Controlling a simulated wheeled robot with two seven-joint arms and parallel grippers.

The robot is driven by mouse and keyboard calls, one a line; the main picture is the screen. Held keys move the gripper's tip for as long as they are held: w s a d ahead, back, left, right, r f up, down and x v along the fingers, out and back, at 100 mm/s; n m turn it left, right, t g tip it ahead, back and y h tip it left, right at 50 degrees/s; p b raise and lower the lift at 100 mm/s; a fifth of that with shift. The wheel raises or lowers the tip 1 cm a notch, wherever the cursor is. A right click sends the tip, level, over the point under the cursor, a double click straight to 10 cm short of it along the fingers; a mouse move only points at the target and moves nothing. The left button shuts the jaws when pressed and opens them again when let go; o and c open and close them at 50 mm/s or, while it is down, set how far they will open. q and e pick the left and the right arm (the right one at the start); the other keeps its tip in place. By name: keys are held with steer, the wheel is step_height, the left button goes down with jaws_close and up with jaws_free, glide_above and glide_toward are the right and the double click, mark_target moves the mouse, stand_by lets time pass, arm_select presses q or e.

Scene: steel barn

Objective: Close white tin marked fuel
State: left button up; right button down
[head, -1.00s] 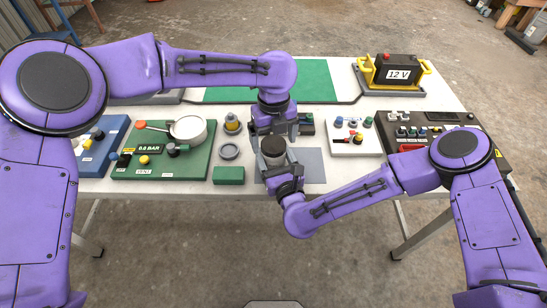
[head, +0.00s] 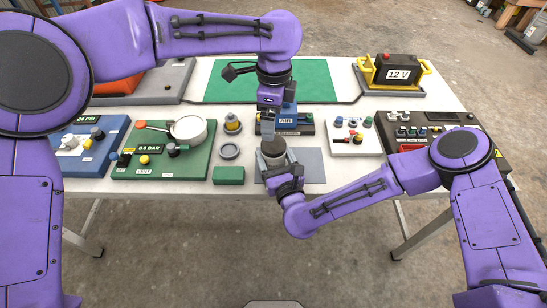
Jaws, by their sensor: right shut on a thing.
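A small round tin (head: 273,146) with a dark top and pale rim stands over the grey mat at the front middle of the table. No fuel marking on it is readable from here. My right gripper (head: 283,173) is shut on the tin from the near side and hides its lower part. My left gripper (head: 268,128) points down just above and behind the tin's top. Its fingers look narrow from this angle, so their opening cannot be told. I cannot tell whether the dark top is a lid or the inside.
A grey round dish (head: 229,152) and a green block (head: 229,175) lie left of the tin. A blue unit marked AIR (head: 291,119) is behind it. A green gauge board (head: 145,166) stands left, a white switch panel (head: 354,147) right. The grey mat (head: 311,166) has bare room right of the tin.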

mark_target(273, 143)
arm_select(q)
steer(key=n, duration=0.6)
steer(key=shift+s, duration=0.1)
steer(key=n, duration=0.5)
steer(key=shift+s+d, duration=0.1)
steer(key=shift+d, duration=0.05)
steer(key=shift+f, duration=4)
steer(key=c, duration=1.1)
steer(key=o, duration=1.3)
steer(key=shift+c, duration=0.2)
steer(key=shift+r, duration=0.1)
